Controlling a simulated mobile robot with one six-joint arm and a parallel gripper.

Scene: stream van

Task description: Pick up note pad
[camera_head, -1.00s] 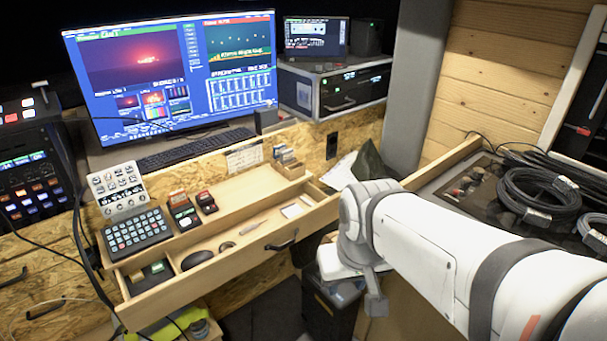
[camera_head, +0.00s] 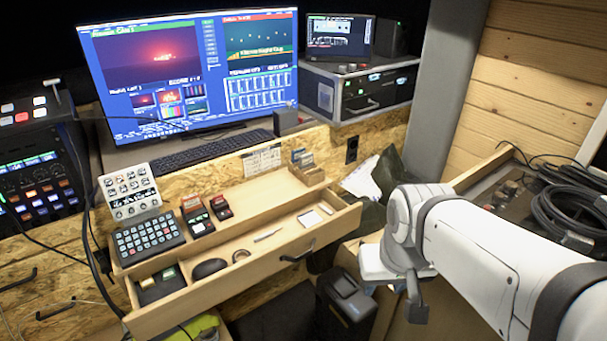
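A small white flat pad, which looks like the note pad (camera_head: 310,219), lies in the right part of the open wooden drawer (camera_head: 215,298). A smaller white piece (camera_head: 326,208) lies just beside it. My gripper (camera_head: 416,298) is at the end of my white arm, to the right of and below the drawer's right end in the picture. It is apart from the pad. A grey finger-like part points down, but its opening is not clear from this angle. I see nothing held in it.
The drawer also holds a pen (camera_head: 267,234), a black mouse (camera_head: 209,268) and a dark ring (camera_head: 240,255). A keypad (camera_head: 150,237) and card holders stand on the ledge behind. A dark bin (camera_head: 346,303) stands below the drawer. Coiled cables (camera_head: 570,205) lie at right.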

